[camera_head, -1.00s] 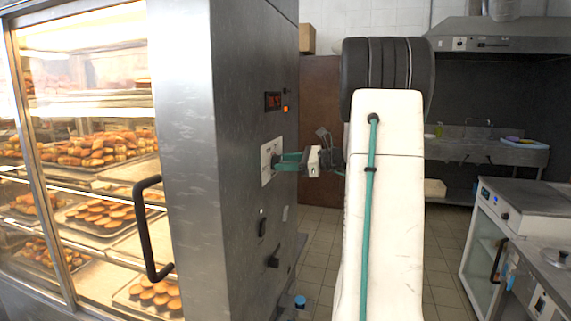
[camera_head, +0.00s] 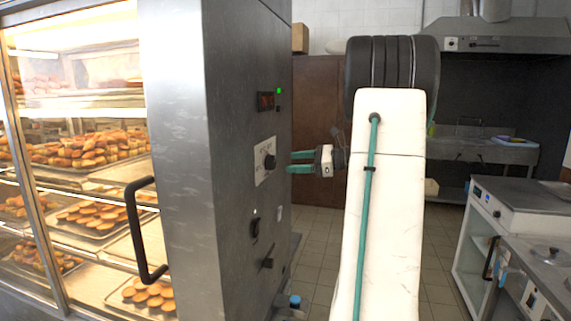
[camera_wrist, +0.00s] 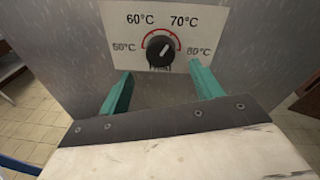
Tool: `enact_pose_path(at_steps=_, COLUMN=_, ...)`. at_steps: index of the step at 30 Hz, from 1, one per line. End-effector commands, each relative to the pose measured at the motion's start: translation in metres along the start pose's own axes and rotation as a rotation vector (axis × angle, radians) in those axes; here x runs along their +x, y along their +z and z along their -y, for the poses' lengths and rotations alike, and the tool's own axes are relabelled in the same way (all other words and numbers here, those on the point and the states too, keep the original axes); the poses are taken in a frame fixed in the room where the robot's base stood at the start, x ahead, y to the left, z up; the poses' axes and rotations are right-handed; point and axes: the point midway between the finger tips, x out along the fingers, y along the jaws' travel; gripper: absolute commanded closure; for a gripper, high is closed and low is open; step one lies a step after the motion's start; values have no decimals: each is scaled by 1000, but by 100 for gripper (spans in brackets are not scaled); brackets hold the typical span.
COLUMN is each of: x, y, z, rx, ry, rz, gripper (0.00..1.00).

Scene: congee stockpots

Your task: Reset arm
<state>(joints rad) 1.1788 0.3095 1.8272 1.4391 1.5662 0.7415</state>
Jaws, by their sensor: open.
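My gripper (camera_head: 292,162) is beside the control side of the steel display cabinet. Its two green fingers are apart and empty. In the wrist view, my gripper (camera_wrist: 160,90) is open, with the black temperature knob (camera_wrist: 160,48) ahead of and between the fingertips, clear of them. The knob's white pointer is turned up and to the right, toward the 70°C side of the dial plate (camera_wrist: 206,38). The knob also shows in the head view (camera_head: 270,162). Above it a green light (camera_head: 279,91) is lit beside a small red display (camera_head: 266,101).
The display cabinet (camera_head: 180,150) stands at left, with trays of pastries (camera_head: 90,150) behind glass and a black door handle (camera_head: 143,230) sticking out. A counter with a glass-door unit (camera_head: 475,245) is at right. Tiled floor (camera_head: 320,240) is open between them.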

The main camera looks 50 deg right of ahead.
Motion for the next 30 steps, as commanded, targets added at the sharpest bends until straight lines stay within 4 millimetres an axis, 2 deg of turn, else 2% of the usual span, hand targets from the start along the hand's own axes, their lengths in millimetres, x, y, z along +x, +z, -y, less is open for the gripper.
enact_pose_path(at_steps=3, x=-16, y=0, z=1, rx=1, ry=-3, rz=0, gripper=35)
enact_pose_path(at_steps=7, x=-23, y=-1, z=0, rx=1, ry=-1, rz=-1, gripper=35)
enact_pose_path(at_steps=27, x=-24, y=-1, z=1, rx=-26, ry=-4, rz=-4, gripper=35)
enact_pose_path(at_steps=29, x=-23, y=-10, z=-4, rx=-67, ry=12, rz=-37, gripper=35)
enact_pose_path(at_steps=30, x=-23, y=-20, z=-11, rx=-86, ry=34, rz=-69, gripper=35)
